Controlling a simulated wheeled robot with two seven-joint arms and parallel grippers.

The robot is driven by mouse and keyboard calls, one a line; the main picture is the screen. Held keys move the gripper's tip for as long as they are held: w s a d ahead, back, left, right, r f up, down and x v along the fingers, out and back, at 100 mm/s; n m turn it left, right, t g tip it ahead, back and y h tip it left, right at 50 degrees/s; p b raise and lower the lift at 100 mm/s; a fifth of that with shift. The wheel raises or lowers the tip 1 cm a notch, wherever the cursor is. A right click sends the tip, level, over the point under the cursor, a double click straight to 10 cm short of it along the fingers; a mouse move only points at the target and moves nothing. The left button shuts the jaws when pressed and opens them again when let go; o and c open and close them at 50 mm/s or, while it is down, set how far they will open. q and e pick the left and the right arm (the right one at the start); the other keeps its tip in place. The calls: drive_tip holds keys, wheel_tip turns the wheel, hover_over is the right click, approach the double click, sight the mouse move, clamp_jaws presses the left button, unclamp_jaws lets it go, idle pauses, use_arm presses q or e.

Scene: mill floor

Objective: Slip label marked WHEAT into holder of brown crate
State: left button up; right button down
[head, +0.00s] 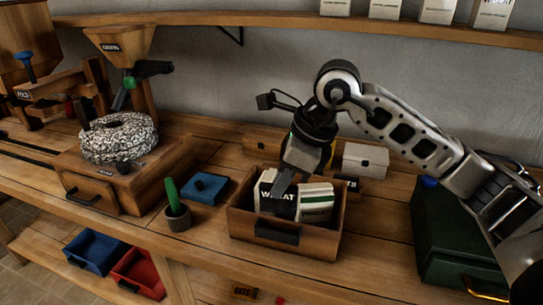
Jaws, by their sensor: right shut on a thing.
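The brown crate (331,245) stands on the bench with its front towards me. A dark holder (277,233) is on its front face. A dark face marked WHEAT (287,206) shows above the front wall, partly covered by a finger. I take it for the label, but cannot tell its lower edge from the packet behind. My right gripper (281,188) points down over the crate, shut on the label, behind and above the holder. My left gripper is not in view.
A dark green case (440,235) is at the right. A mill (125,178) stands at the left.

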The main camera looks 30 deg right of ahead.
sight(282, 206)
drive_tip(key=shift+w+d+f+m+b, duration=0.2)
drive_tip(key=shift+f+m+b, duration=0.4)
drive_tip(key=shift+b, duration=0.15)
drive_tip(key=shift+f+b, duration=0.55)
drive_tip(key=shift+f, duration=0.2)
drive_tip(key=shift+f+b, duration=1.05)
drive_tip(key=shift+f, duration=0.2)
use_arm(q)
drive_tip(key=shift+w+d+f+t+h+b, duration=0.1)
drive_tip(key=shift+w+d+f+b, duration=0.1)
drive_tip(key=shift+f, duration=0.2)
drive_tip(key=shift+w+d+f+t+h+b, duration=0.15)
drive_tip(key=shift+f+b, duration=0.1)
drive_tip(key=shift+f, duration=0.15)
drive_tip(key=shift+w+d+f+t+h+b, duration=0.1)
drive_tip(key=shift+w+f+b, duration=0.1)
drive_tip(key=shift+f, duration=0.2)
use_arm(e)
drive_tip(key=shift+f, duration=0.7)
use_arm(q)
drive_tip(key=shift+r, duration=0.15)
use_arm(e)
drive_tip(key=c, duration=1.4)
unclamp_jaws()
drive_tip(key=shift+o, duration=0.2)
